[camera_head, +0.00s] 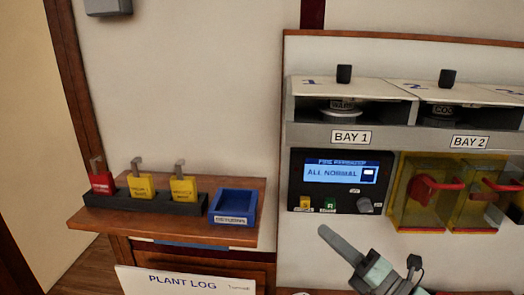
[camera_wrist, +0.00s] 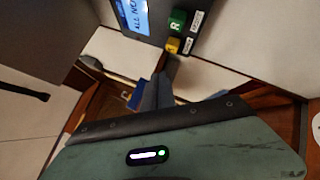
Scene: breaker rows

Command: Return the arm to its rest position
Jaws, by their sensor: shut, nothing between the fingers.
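My gripper (camera_head: 324,231) shows at the lower middle right of the head view, in front of the wall below the display panel. Its long grey fingers point up and to the left, and the greenish gripper body is behind them at the bottom edge. In the wrist view the dark fingers (camera_wrist: 158,92) are together, with nothing between them. They are apart from the panel in the head view. Most of my arm is out of the picture.
A display panel (camera_head: 341,182) reads "ALL NORMAL". Yellow see-through covers (camera_head: 408,213) with red handles stand right of it. A wooden shelf (camera_head: 237,235) at left holds red and yellow padlocks (camera_head: 140,188) and a blue tray (camera_head: 233,206). A plant log (camera_head: 185,281) lies below.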

